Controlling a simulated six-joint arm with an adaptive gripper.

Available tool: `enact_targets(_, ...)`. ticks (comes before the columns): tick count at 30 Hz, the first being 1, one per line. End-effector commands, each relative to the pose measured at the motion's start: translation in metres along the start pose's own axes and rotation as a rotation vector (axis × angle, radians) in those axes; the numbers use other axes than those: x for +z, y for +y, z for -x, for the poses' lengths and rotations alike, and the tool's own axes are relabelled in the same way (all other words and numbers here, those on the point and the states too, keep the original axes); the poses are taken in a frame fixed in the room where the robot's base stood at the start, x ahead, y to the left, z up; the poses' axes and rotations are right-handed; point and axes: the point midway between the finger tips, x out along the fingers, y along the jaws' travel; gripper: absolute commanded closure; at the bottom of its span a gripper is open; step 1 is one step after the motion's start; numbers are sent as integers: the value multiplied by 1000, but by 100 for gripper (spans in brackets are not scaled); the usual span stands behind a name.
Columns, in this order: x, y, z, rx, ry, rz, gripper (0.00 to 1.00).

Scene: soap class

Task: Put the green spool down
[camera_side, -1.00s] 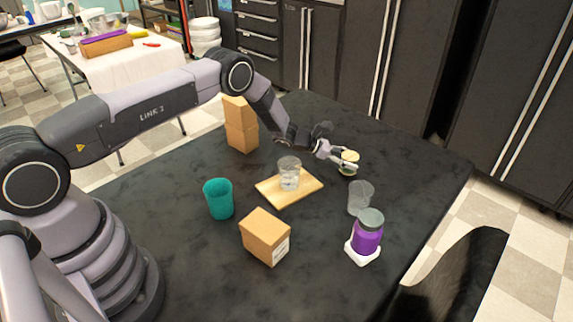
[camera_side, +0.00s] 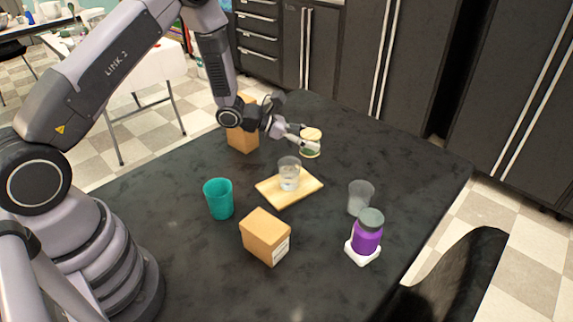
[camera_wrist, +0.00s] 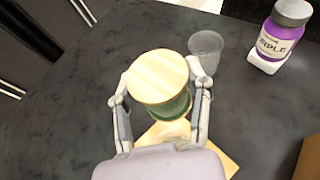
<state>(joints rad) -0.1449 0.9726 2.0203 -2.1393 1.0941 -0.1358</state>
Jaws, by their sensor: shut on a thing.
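The green spool (camera_side: 310,143) has pale wooden end discs and a green middle. My gripper (camera_side: 305,143) is shut on it and holds it upright, or nearly so, over the back part of the dark table. In the wrist view the spool (camera_wrist: 160,80) sits between the two fingers of my gripper (camera_wrist: 160,92), its round top disc facing the camera. One finger touches each side. I cannot tell for sure whether its underside touches the table.
A wooden board (camera_side: 301,192) with a clear glass (camera_side: 288,174) stands in front of the spool. Cardboard boxes (camera_side: 241,138) are behind my wrist. A teal cup (camera_side: 218,199), a box (camera_side: 265,238), an empty glass (camera_side: 360,198) and a purple jar (camera_side: 367,236) stand nearer. The table's right back is clear.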

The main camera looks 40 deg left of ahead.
Motion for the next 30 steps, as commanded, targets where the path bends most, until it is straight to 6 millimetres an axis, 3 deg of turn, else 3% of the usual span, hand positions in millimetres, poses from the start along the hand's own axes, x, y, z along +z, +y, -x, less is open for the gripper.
enact_targets(9, -27, 68, 72, 486, 2, 206, 87)
enact_targets(12, -38, 83, 98, 618, 1, 259, 87)
enact_targets(16, -47, 93, 116, 711, -1, 297, 87)
enact_targets(20, -52, 110, 110, 736, -3, 305, 87)
enact_targets(29, -67, 172, 56, 737, -3, 306, 87)
enact_targets(30, -76, 177, 49, 736, -1, 307, 87)
